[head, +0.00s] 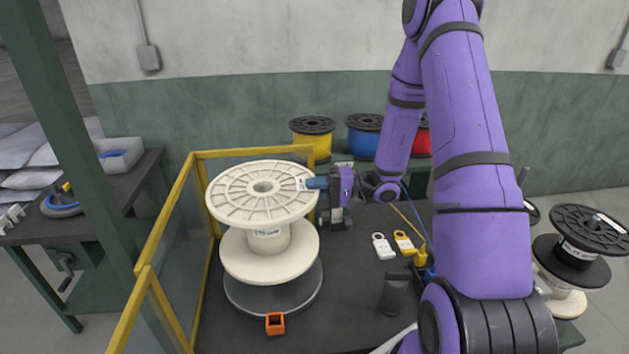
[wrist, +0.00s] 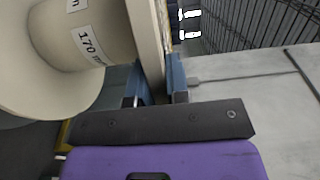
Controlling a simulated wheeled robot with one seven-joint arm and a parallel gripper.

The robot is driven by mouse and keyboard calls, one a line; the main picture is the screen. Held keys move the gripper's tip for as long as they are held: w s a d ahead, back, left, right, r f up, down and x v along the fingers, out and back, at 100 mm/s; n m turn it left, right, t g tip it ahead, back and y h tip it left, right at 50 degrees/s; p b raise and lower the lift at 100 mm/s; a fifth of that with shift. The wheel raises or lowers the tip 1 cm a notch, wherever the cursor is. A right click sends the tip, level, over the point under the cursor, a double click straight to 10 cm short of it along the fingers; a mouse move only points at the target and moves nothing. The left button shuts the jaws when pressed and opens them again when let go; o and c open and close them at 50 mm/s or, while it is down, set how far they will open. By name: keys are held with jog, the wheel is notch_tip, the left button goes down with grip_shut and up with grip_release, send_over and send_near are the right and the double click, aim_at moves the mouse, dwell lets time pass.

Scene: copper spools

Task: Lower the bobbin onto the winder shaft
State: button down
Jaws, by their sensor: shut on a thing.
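The bobbin is a large cream spool (head: 268,240) with a wide spoked top flange, a central hole and a printed label on its hub. My gripper (head: 317,184) is shut on the right edge of the top flange. In the wrist view, the blue fingers (wrist: 158,82) stand on either side of the flange rim, and the hub label (wrist: 88,46) shows. The bobbin is upright above a grey round plate (head: 300,304) on the dark table. The winder shaft is hidden by the bobbin, and I cannot tell whether it is inside the hole.
A yellow rail (head: 147,262) borders the left and back. An orange block (head: 275,323) lies in front of the plate. White (head: 382,246) and yellow (head: 404,243) tags and a dark holder (head: 395,294) lie right. Yellow (head: 312,138) and blue (head: 364,136) spools stand behind; black spools (head: 575,255) stand far right.

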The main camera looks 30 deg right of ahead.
jog(key=shift+f, duration=4.85)
jog(key=shift+s+f, duration=0.1)
jog(key=shift+f, duration=0.35)
jog(key=c, duration=1)
grip_release()
jog(key=v, duration=1.1)
